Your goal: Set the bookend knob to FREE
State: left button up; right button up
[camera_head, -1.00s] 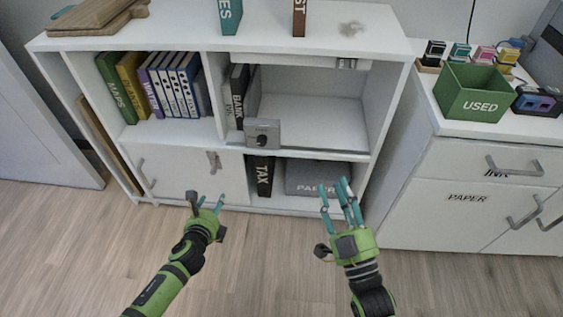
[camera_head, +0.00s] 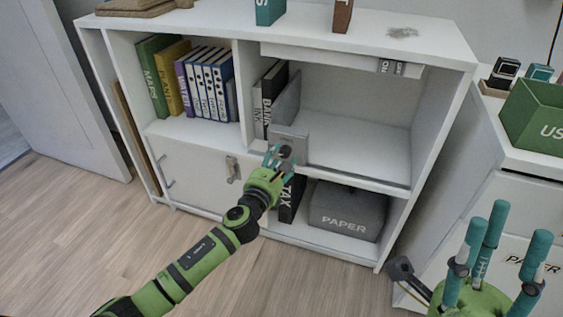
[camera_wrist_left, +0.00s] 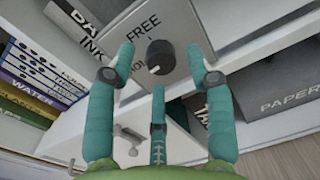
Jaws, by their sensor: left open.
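The grey bookend (camera_head: 300,147) stands at the front of the middle shelf, beside the upright books. Its dark round knob (camera_wrist_left: 160,57) shows in the left wrist view, with a white mark near its lower edge. The word FREE (camera_wrist_left: 142,27) is printed above the knob to the left; another label below it is partly hidden by a finger. My left gripper (camera_head: 279,156) is open in front of the bookend. In the wrist view its teal fingers stand spread around the knob, with gaps visible. My right gripper (camera_head: 505,230) is open and empty at lower right, away from the shelf.
Books BANK (camera_head: 268,95) and INK stand left of the bookend; the compartment to its right is empty. Below are a TAX binder (camera_head: 291,198) and a grey PAPER box (camera_head: 345,213). A green bin (camera_head: 535,115) stands on the right cabinet.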

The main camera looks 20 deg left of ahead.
pick_arm(q)
jog(key=shift+w, duration=0.35)
grip_shut()
